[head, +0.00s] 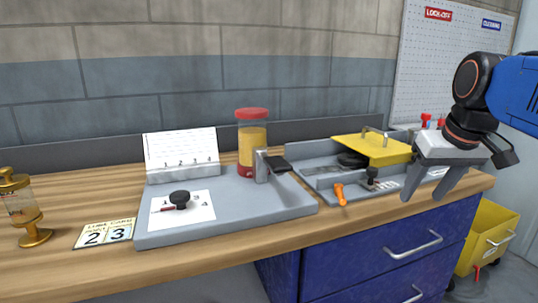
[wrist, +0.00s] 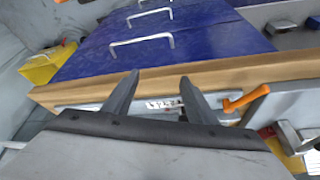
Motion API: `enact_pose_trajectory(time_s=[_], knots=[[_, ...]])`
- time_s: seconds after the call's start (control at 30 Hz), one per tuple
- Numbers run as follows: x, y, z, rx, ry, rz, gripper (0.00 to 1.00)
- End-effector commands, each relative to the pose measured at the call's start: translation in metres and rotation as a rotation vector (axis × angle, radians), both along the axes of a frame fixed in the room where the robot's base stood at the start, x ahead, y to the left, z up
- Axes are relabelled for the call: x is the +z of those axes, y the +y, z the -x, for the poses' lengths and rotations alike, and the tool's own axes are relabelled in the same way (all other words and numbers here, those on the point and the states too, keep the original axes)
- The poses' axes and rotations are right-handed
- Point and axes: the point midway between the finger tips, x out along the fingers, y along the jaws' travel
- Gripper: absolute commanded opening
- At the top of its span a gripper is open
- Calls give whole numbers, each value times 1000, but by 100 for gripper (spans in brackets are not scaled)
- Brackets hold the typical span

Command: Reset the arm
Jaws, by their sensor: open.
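My gripper (head: 436,180) is at the right of the head view, above the right end of the bench. Its two grey fingers point down and stand apart with nothing between them. In the wrist view the open fingers (wrist: 158,97) reach toward the bench's front edge, with a small marked label strip (wrist: 163,104) seen between them. My blue and black arm comes in from the right edge of the head view.
The wooden bench (head: 80,266) holds a grey tray (head: 240,213) with a black knob (head: 179,198), a red-capped jar (head: 252,140) and a grey tray with a yellow lid (head: 375,149). An orange handle (head: 340,194) lies nearby. Blue drawers (head: 375,262) and a yellow bin (head: 488,238) are below.

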Motion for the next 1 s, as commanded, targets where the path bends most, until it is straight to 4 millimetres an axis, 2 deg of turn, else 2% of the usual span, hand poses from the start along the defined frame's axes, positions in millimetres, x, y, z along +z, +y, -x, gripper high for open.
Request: enact_pose_trajectory(time_s=[0.03,0.3,0.4,0.5,0.67,1.0], knots=[[-22,9,16,4,1,1,52],[-137,37,87,6,-10,5,52],[-171,43,107,8,-13,4,52],[-195,46,121,9,-16,4,52],[-211,47,130,9,-18,4,52],[-211,47,130,9,-18,4,52]])
